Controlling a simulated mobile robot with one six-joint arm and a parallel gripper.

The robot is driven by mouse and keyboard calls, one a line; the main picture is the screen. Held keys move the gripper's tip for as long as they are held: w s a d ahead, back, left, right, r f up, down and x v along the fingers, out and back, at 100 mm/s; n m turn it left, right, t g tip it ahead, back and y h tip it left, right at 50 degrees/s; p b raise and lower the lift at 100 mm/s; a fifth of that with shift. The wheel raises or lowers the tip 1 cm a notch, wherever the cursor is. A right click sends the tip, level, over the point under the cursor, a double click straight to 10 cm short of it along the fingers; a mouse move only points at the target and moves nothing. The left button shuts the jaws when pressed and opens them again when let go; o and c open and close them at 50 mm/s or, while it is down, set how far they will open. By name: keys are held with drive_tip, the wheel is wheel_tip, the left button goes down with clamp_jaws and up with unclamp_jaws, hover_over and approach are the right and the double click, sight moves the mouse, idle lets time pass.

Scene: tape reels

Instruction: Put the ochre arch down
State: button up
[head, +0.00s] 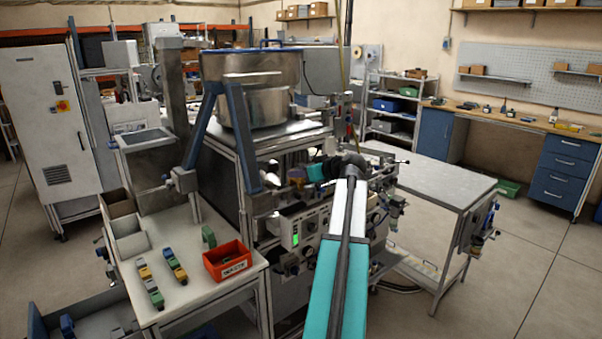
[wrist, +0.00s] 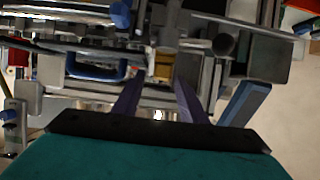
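In the head view, small ochre blocks (head: 144,272) stand in short rows with green and blue ones on the pale side table at the left. Which of them is an arch is too small to tell. My gripper (head: 296,176) is at the machine front, right of that table and partly lost among the machine parts. In the wrist view, its two purple fingers (wrist: 159,78) stand apart. An ochre piece (wrist: 164,64) shows beyond the fingertips, nearer the right one, with a gap at the left finger. Its shape is unclear, and I see no clear grip on it.
An orange-red bin (head: 228,262) and a green block (head: 208,236) stand on the side table (head: 190,296). The machine's bars and knobs crowd my gripper. A bare grey table (head: 430,184) stands at the right.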

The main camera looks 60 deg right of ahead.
drive_tip(key=shift+r, duration=0.15)
drive_tip(key=shift+r+p, duration=0.5)
drive_tip(key=shift+p, duration=0.25)
drive_tip(key=shift+s+a, duration=0.1)
drive_tip(key=shift+s, duration=0.15)
drive_tip(key=b+v, duration=0.3)
drive_tip(key=v, duration=0.8)
drive_tip(key=shift+s, duration=0.2)
